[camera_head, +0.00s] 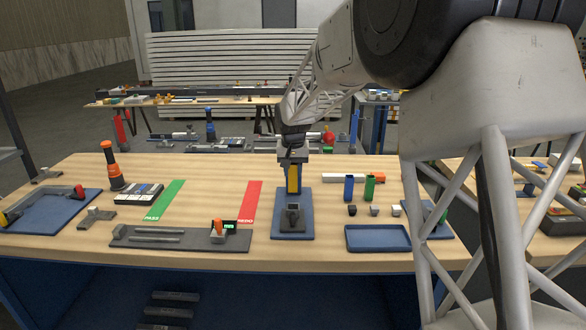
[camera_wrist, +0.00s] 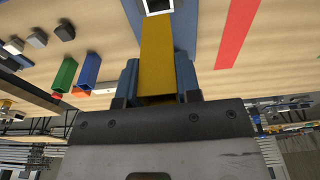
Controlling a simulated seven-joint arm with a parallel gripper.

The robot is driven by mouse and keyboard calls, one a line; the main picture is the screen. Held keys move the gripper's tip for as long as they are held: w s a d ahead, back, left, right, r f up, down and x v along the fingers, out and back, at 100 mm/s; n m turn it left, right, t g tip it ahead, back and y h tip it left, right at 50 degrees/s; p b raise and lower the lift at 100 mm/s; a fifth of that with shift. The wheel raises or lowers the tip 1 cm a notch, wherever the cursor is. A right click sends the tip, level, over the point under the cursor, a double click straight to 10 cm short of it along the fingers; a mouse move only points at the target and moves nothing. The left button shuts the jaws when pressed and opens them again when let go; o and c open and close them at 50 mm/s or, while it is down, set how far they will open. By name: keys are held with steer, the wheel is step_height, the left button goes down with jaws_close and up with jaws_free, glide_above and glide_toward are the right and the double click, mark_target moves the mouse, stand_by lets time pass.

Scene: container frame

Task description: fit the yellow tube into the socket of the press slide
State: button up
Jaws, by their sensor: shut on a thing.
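My gripper (camera_head: 293,161) is shut on the yellow tube (camera_head: 293,180), which hangs upright below it. In the wrist view the yellow tube (camera_wrist: 158,50) lies between the two blue fingers and points away from the camera. The press slide's grey socket block (camera_head: 292,216) stands on a blue base plate (camera_head: 277,228). In the head view the tube's lower end appears just above and behind the socket. In the wrist view the socket (camera_wrist: 157,11), a square dark opening with a light rim, is cut by the top edge near the tube's far end. Contact is unclear.
Right of the press stand a blue tube (camera_head: 348,188) and a green tube (camera_head: 369,187), with small blocks (camera_head: 374,210) and a blue tray (camera_head: 377,248) in front. A red strip (camera_head: 249,202) and a grey fixture plate (camera_head: 160,238) lie to the left.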

mark_target(293, 183)
steer(key=shift+f, duration=2.55)
steer(key=shift+f, duration=2.2)
stand_by(0.7)
steer(key=o, duration=1.1)
steer(key=shift+c, duration=0.2)
steer(key=shift+r, duration=0.1)
steer(key=shift+s+r, duration=0.15)
steer(key=shift+r, duration=1.1)
steer(key=shift+s+r, duration=0.2)
steer(key=shift+r, duration=1.1)
steer(key=shift+s+r, duration=0.15)
steer(key=shift+r, duration=1.1)
